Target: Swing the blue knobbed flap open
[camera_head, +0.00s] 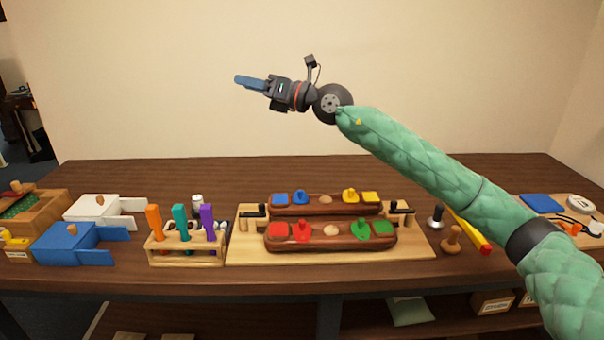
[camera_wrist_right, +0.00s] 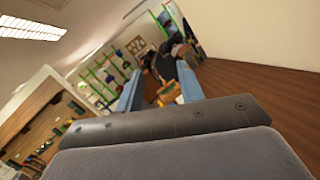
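The blue knobbed flap (camera_head: 300,197) sits on the back dark wooden bar (camera_head: 325,209), just right of a flat blue square (camera_head: 280,199). It appears small, and I cannot tell whether it is shut or open. My right gripper (camera_head: 240,79) is raised high in front of the wall, well above and apart from the flap, with its blue fingers pointing left. In the right wrist view the fingers (camera_wrist_right: 160,90) stand apart with nothing held between them. My left gripper is not in view.
A front wooden bar (camera_head: 330,242) carries red and green knobbed pieces. Black-handled clamps (camera_head: 254,211) (camera_head: 401,208) stand at both ends of the board (camera_head: 415,250). A tool rack (camera_head: 187,252) and a blue box (camera_head: 65,245) stand left. The table behind is clear.

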